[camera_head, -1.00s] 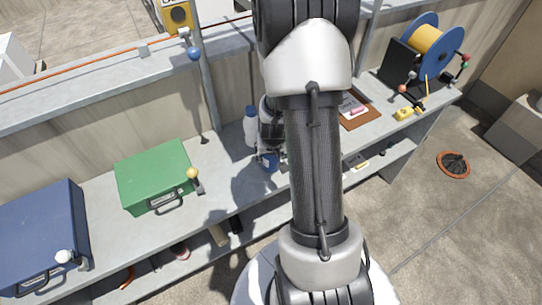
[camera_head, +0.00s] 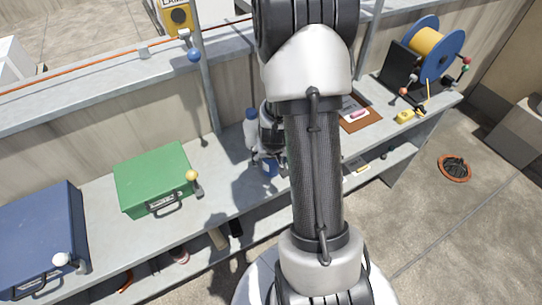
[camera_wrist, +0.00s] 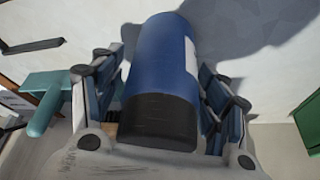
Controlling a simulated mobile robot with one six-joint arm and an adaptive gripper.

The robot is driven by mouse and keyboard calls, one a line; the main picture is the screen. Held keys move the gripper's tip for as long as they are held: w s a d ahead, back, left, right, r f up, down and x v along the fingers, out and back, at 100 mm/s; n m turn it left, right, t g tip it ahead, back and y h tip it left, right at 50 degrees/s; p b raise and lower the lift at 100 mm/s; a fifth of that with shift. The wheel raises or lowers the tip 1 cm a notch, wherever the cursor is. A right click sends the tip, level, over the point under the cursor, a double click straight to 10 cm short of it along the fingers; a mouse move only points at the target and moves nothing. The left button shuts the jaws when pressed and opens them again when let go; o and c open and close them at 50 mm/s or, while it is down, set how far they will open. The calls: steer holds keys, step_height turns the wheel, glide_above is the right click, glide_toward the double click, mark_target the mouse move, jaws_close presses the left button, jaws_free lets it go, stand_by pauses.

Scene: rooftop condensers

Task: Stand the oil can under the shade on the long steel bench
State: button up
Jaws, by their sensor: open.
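A blue cylinder with a dark end and a pale label, probably the oil can (camera_wrist: 165,65), lies between my gripper's fingers in the wrist view. A small blue part, probably of the same can (camera_head: 269,168), shows beside my arm in the head view. My gripper (camera_wrist: 160,95) is open, with one finger on each side of the cylinder; I cannot tell whether they touch it. The forearm hides most of the gripper in the head view. The long steel bench (camera_head: 110,235) runs along the wall. The shade itself is not clearly visible.
A green case (camera_head: 150,175) and a dark blue case (camera_head: 40,235) stand on the bench at left. A white bottle (camera_head: 251,130) stands behind my gripper. A grey post (camera_head: 207,95) rises at the back.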

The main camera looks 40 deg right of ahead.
steer(key=shift+r, duration=0.1)
steer(key=shift+r+p, duration=0.3)
steer(key=p+v, duration=0.6)
steer(key=v, duration=0.5)
steer(key=a+r+n+t+y, duration=0.1)
steer(key=a+r+n+y, duration=0.15)
steer(key=a+r, duration=1.05)
steer(key=s+a+r+n, duration=0.4)
steer(key=s+a+r, duration=0.4)
steer(key=s+r, duration=0.2)
steer(key=shift+s+a+r+n, duration=0.35)
steer(key=shift+s+a, duration=0.05)
steer(key=shift+s, duration=0.75)
